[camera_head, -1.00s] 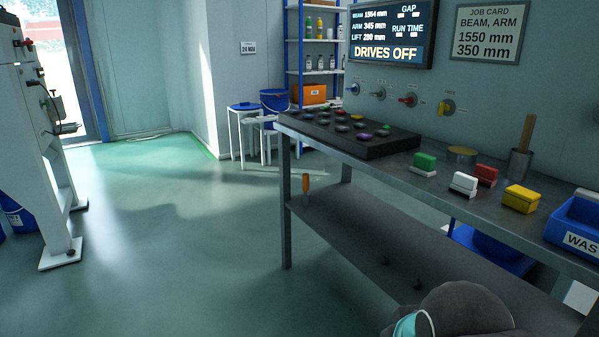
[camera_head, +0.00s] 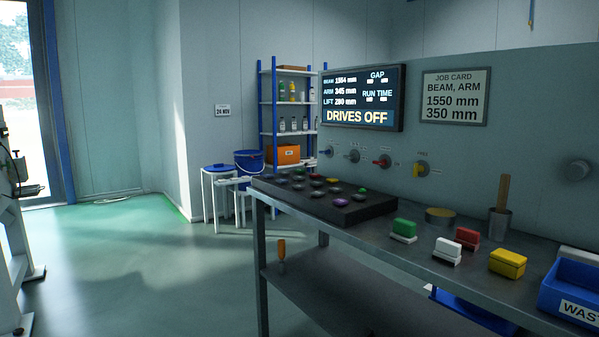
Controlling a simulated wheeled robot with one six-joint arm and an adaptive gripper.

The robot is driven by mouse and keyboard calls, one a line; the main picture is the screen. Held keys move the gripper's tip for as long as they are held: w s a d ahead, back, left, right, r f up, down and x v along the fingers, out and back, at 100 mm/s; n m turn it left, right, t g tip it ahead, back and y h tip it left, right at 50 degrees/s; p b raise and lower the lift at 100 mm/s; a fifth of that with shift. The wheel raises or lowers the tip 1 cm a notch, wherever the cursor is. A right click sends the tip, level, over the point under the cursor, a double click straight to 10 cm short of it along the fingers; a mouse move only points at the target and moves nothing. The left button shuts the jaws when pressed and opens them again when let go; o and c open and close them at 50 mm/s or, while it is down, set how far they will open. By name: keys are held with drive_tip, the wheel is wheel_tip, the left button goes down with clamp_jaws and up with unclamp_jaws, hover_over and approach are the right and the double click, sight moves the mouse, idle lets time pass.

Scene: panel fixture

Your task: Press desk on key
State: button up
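A black key desk (camera_head: 325,200) lies on the left end of the grey metal bench. It carries several round keys, mostly grey, with a green key (camera_head: 362,190) near its far right and a purple key (camera_head: 340,202) near its front right. I cannot read any labels on the keys, so I cannot tell which one is the on key. The wall screen (camera_head: 362,98) above reads DRIVES OFF, with beam 1564 mm, arm 345 mm and lift 280 mm. My gripper is not in view.
On the bench (camera_head: 385,255), right of the key desk, stand green (camera_head: 403,230), white (camera_head: 447,250), red (camera_head: 467,238) and yellow (camera_head: 507,262) blocks, a tin (camera_head: 440,217), a cup (camera_head: 499,222) and a blue waste bin (camera_head: 572,292). Wall knobs (camera_head: 384,161) sit behind. Floor to the left is clear.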

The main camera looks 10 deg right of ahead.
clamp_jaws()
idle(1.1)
